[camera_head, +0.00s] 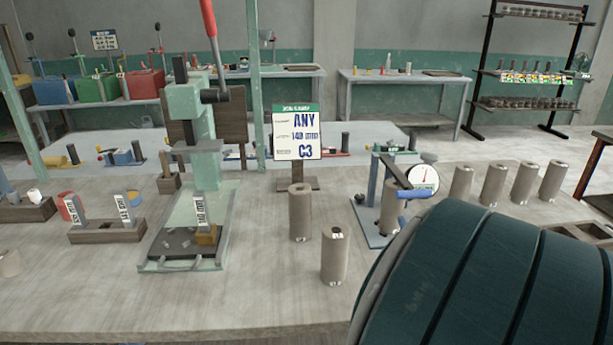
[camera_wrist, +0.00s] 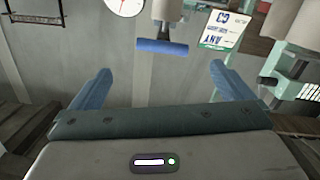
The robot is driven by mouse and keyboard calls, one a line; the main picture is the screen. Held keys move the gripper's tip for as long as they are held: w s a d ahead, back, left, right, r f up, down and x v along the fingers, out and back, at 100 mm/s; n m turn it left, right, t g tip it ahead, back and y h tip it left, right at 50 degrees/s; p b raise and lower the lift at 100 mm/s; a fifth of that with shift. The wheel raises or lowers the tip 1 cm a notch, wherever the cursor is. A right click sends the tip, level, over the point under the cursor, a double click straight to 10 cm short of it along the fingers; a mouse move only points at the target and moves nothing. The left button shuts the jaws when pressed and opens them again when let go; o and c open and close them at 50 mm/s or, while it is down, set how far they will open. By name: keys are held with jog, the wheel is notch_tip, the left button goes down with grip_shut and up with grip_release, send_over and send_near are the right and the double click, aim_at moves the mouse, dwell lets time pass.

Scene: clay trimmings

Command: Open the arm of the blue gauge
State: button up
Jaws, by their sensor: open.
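The blue gauge stands on a blue base plate (camera_head: 372,236) right of the middle in the head view. It has a blue upright (camera_head: 373,182), a dark arm (camera_head: 396,172) with a blue handle (camera_head: 414,193), and a round white dial (camera_head: 422,177). A clay cylinder (camera_head: 391,212) stands at the gauge under the arm. In the wrist view the blue handle (camera_wrist: 162,47) and part of the dial (camera_wrist: 125,4) show at the top. My gripper (camera_wrist: 160,72) is open and empty, with the handle ahead of its fingertips and apart from them. The head view does not show the fingers.
Two clay cylinders (camera_head: 300,212) (camera_head: 335,255) stand left of the gauge, and several more (camera_head: 493,184) stand to its right. A sign (camera_head: 297,135) stands behind left. A green press (camera_head: 200,150) stands farther left. My arm covers the lower right of the head view.

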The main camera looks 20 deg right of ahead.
jog(key=t+y+p, duration=0.1)
jog(key=p, duration=0.6)
send_near(409, 186)
jog(key=x, duration=0.7)
jog(key=p+x, duration=0.1)
jog(key=x, duration=0.2)
jog(key=shift+f, duration=0.3)
jog(key=c, duration=1.1)
jog(key=shift+r, duration=0.1)
jog(key=shift+c, duration=0.2)
